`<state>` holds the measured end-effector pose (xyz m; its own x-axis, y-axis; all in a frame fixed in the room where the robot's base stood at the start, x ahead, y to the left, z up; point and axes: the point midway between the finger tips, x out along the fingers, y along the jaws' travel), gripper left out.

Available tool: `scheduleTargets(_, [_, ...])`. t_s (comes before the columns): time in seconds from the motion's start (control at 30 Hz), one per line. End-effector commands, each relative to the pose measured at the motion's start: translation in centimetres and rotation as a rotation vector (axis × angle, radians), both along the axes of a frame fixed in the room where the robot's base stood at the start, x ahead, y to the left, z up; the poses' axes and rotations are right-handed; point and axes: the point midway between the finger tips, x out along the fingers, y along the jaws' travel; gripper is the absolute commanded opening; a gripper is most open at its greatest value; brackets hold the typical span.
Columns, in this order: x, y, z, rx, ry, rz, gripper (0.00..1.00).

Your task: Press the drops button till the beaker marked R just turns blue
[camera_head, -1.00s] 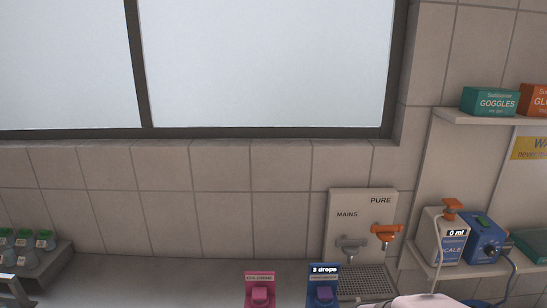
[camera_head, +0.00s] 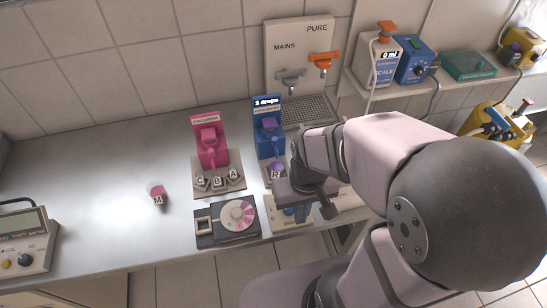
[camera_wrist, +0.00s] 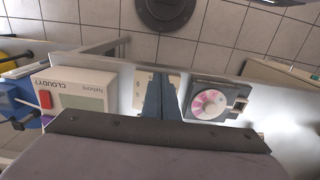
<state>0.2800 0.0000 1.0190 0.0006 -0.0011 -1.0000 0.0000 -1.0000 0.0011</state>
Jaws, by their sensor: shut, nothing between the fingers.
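The blue drops dispenser (camera_head: 268,128) stands at the back of the bench in the head view, its sign reading "3 drops". The beaker marked R (camera_head: 277,167) sits at its foot and its contents look purple. My gripper (camera_wrist: 160,90) is shut and empty; in the wrist view its dark fingers reach over a cream panel (camera_wrist: 140,92). I cannot tell whether the fingers touch anything.
Beaker M (camera_head: 157,191) stands alone with pink contents. The taps panel (camera_head: 290,50) is behind. The left bench is largely clear.

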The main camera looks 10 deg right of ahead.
Motion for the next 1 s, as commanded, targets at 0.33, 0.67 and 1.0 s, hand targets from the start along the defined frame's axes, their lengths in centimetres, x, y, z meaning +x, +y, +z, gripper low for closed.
scheduleTargets(0.33, [0.0,0.0,-0.5,0.0,0.003,0.0,0.0])
scheduleTargets(0.67, [2.2,0.1,-4.2,0.0,0.067,0.003,0.0])
scheduleTargets(1.0, [16.4,0.2,-0.8,0.0,-0.117,0.004,0.0])
